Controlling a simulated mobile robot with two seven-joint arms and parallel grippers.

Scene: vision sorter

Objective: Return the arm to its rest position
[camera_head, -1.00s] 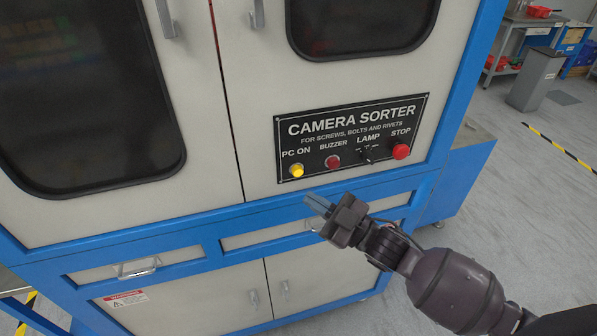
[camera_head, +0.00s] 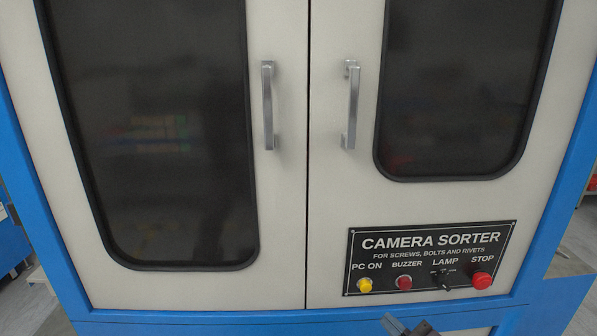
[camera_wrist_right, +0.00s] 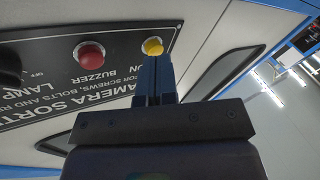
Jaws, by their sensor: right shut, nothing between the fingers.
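My right gripper (camera_head: 392,322) shows only by its tip at the bottom edge of the head view, below the control panel (camera_head: 368,245). In the right wrist view my right gripper (camera_wrist_right: 155,65) has its fingers together, with nothing between them. There the fingertips overlap the lower edge of the yellow PC ON button (camera_wrist_right: 153,47) in the picture; I cannot tell the exact gap. The head view shows the gripper apart from that button (camera_head: 364,286). Most of my right arm is out of the head view. My left gripper is not in view.
The sorter cabinet has two white doors with dark windows (camera_head: 160,130) and upright handles (camera_head: 267,105), both closed. The red BUZZER button (camera_head: 404,283), LAMP switch (camera_head: 446,281) and red STOP button (camera_head: 482,280) sit on the panel. Floor shows at the right edge.

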